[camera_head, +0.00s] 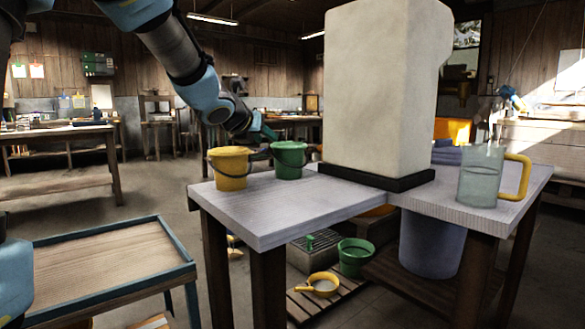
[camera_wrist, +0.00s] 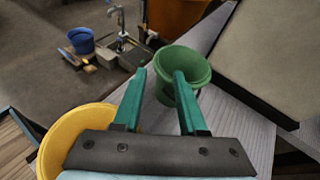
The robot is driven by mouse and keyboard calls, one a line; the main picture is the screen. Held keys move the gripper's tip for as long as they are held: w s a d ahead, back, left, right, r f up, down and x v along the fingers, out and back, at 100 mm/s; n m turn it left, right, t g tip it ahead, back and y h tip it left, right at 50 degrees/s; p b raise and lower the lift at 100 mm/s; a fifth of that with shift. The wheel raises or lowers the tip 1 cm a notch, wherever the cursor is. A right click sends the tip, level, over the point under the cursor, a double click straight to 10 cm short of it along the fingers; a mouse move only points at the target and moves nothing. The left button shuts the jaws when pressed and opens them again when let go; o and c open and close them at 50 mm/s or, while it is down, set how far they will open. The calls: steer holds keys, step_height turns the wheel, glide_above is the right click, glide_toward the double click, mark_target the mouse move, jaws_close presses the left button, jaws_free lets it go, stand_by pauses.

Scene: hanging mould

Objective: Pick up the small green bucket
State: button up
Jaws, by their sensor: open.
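A small green bucket (camera_head: 289,160) stands upright on the grey tabletop (camera_head: 290,209), beside a yellow bucket (camera_head: 230,168). My gripper (camera_head: 266,140) is beside the green bucket's rim, on its left. The yellow bucket (camera_wrist: 62,135) is at the lower left, partly behind the gripper's base. I cannot tell whether a finger touches the green bucket.
A tall pale block (camera_head: 375,90) on a dark base stands right of the green bucket. A clear jug (camera_head: 480,175) with a yellow handle stands at the right. Another green bucket (camera_head: 355,257) and a yellow pan (camera_head: 318,285) are on the slatted shelf below.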

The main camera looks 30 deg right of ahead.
mark_target(289, 160)
steer(key=shift+b+x, duration=0.3)
steer(key=shift+x, duration=3)
steer(key=shift+f, duration=0.1)
jaws_close()
